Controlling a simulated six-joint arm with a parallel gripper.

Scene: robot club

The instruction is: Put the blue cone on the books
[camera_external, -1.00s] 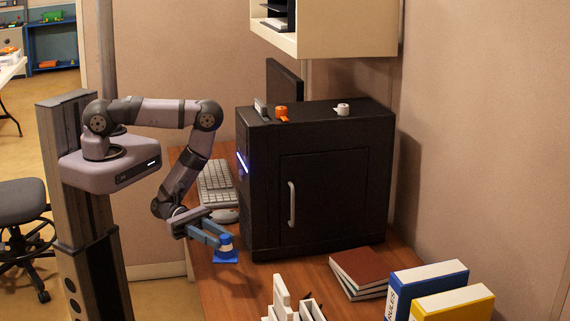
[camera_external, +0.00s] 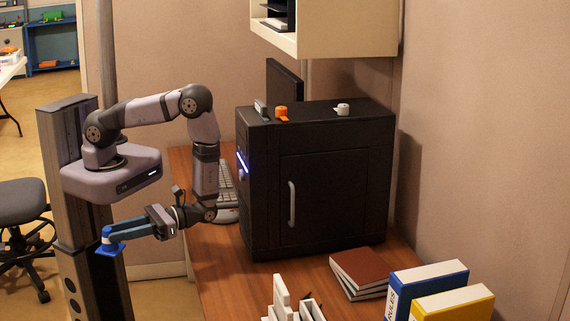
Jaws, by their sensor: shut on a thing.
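My gripper (camera_external: 125,232) is shut on the blue cone (camera_external: 109,249) and holds it at the left, clear of the table's left edge. Only the cone's blue square base and a little of its body show; the fingers cover the rest. The books (camera_external: 361,268) lie in a low stack on the table at the right, with a brown cover on top. My gripper is far to the left of the books.
A big black cabinet (camera_external: 335,200) stands on the wooden table (camera_external: 236,278) between my arm and the wall. Blue and yellow binders (camera_external: 452,303) stand right of the books. A white holder (camera_external: 284,298) is at the front. A keyboard (camera_external: 228,180) lies behind.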

